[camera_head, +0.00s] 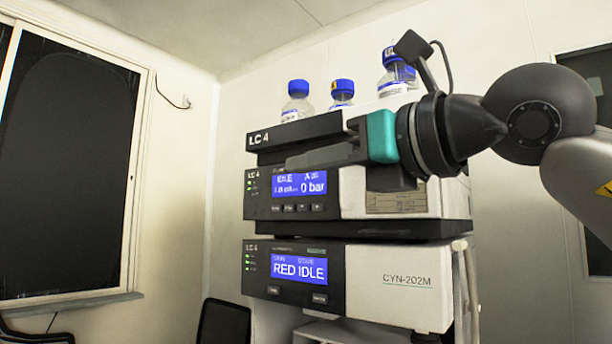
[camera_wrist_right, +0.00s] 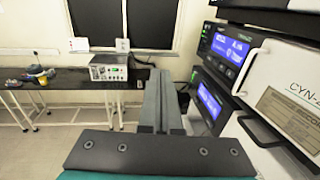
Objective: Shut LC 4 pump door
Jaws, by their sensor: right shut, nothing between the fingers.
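The LC 4 pump module (camera_head: 290,207) is the upper unit with the blue "IDLE 0 bar" screen. Its white door panel (camera_head: 382,207) carries a label and is partly hidden behind my right gripper. Whether the door stands ajar I cannot tell. My right gripper (camera_head: 292,163) is shut and empty, pointing left in front of the pump's upper part. Its fingers (camera_wrist_right: 160,78) lie left of the panel in the wrist view. My left gripper is out of view.
A black tray (camera_head: 297,134) with several blue-capped bottles (camera_head: 298,103) tops the stack. The lower "RED IDLE" module (camera_head: 390,281) sits below the pump. In the wrist view, a bench (camera_wrist_right: 60,88) with an instrument (camera_wrist_right: 109,68) stands at the back left. Free room lies left of the stack.

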